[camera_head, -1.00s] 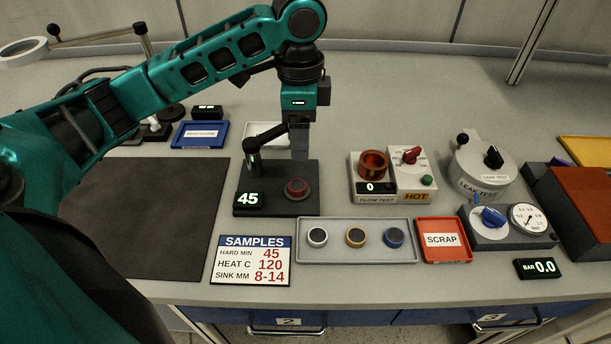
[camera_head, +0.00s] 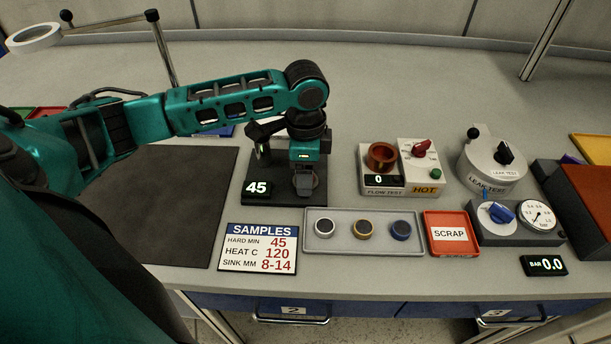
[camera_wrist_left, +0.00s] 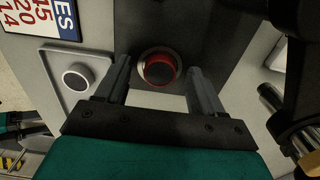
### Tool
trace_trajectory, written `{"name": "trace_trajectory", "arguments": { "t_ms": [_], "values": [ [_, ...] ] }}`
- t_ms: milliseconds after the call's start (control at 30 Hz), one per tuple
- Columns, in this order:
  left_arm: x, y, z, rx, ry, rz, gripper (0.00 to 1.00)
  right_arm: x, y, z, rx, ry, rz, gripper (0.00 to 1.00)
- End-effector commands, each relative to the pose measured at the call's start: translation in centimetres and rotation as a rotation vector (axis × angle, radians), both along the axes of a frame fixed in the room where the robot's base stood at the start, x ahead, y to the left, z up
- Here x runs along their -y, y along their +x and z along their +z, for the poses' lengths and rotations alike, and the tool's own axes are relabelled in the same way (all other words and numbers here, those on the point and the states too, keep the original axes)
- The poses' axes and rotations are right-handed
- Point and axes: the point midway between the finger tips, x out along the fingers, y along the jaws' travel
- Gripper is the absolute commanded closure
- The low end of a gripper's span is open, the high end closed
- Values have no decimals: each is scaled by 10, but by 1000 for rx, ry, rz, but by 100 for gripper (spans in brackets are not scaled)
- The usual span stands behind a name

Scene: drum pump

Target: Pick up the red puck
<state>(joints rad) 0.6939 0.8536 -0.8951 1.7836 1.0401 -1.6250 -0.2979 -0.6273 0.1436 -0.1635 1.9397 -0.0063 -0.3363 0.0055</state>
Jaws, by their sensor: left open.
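The red puck (camera_wrist_left: 160,70) sits in a round metal seat on the dark base of the hardness tester (camera_head: 258,213), whose display reads 45. My left gripper (camera_head: 305,190) points down over that seat and hides most of the puck in the head view. In the left wrist view its two fingers are apart, one on each side of the puck, with gaps visible between puck and fingers. Whether the fingertips are level with the puck I cannot tell.
A grey tray (camera_head: 345,249) in front holds a silver-rimmed puck (camera_head: 324,226), an orange one (camera_head: 363,229) and a blue one (camera_head: 401,230). Right of it is the red scrap tray (camera_head: 450,249). A samples sign (camera_head: 258,247) lies front left.

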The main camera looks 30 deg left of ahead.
Motion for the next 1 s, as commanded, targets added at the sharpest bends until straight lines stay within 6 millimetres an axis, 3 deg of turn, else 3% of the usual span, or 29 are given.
{"name": "trace_trajectory", "arguments": {
  "t_ms": [133,733,1000],
  "values": [
    [0,0,0,0,0,0,33,0,1,1,2,0,0,17],
    [0,0,1,-1,-1,0,90,0,2,1,5,1,-1,17],
    [0,0,2,0,0,0,92,0,2,2,5,1,-2,17]
  ]
}}
